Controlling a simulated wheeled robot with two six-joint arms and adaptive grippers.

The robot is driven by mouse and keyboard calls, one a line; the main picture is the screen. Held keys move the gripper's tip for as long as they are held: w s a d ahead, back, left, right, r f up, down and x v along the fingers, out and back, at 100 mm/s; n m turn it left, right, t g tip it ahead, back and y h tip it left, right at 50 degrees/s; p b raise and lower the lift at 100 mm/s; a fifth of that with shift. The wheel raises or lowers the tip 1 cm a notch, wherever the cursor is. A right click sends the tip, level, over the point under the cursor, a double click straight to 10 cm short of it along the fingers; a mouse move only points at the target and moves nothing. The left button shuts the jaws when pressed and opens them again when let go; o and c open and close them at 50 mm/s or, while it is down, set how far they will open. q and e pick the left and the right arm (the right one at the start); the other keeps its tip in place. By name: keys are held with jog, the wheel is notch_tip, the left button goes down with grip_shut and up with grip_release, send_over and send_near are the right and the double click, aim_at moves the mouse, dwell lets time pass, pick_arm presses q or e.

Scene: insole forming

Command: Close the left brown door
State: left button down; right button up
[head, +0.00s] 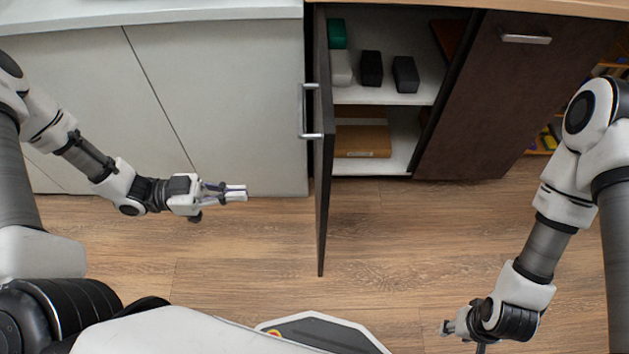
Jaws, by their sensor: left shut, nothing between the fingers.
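The left brown door (322,150) stands open, seen nearly edge-on and swung out toward me. Its silver handle (302,112) is on its left face. My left gripper (244,192) is shut and empty, to the left of the door and apart from it, pointing right toward it. My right gripper (446,328) is low at the right, above the floor, away from the doors. Its fingers are small and partly hidden, so I cannot tell whether it is open or shut.
The open cabinet (400,128) holds two black boxes (371,68), a white one, a green one and a brown box (362,140). The right brown door (500,100) is shut. White cabinets (220,90) stand at left. The wooden floor (400,240) around the open door is clear.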

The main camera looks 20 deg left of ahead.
pick_arm(q)
jog(key=b+x, duration=0.4)
jog(key=x, duration=1)
jog(key=shift+f+b, duration=0.15)
jog(key=shift+b, duration=0.25)
jog(key=shift+d, duration=0.1)
